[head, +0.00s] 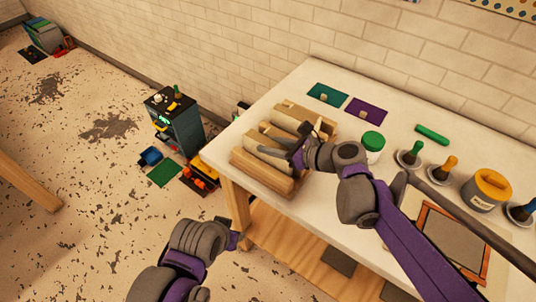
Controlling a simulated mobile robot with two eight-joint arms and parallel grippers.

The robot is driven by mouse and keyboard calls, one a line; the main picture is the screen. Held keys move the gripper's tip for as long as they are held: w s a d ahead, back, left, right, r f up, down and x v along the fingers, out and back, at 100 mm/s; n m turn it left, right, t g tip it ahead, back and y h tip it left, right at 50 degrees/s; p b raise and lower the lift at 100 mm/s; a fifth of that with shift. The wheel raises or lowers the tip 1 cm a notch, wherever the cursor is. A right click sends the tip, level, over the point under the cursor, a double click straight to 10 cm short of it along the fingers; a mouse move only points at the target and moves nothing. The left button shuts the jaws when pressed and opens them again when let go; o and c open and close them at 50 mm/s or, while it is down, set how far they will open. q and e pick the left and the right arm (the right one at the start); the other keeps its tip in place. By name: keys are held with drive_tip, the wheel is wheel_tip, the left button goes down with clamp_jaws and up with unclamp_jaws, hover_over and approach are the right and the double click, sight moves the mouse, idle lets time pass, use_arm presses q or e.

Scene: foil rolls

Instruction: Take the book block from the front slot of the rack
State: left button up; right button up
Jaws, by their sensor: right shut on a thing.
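The wooden rack (262,172) stands on the left end of the white table, with its slots running across it. My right gripper (298,155) is at the rack's front part, shut on a pale, greyish slab (271,153) that looks like the book block. The slab leans low in or just over the front slot; I cannot tell whether it touches the rack. My gripper hides its right end. Another pale block (283,136) sits in the rack behind it. My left gripper (233,240) is low, off the table's front left edge, apart from the rack; its fingers are not clear.
On the white table (350,190), a green-lidded jar (372,143) stands close right of my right gripper. Teal (327,94) and purple (366,110) mats lie behind. Several handled tools, a yellow-lidded tub (487,188) and an orange-framed panel (449,240) are farther right.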

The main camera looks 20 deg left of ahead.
clamp_jaws()
drive_tip(key=shift+r, duration=0.15)
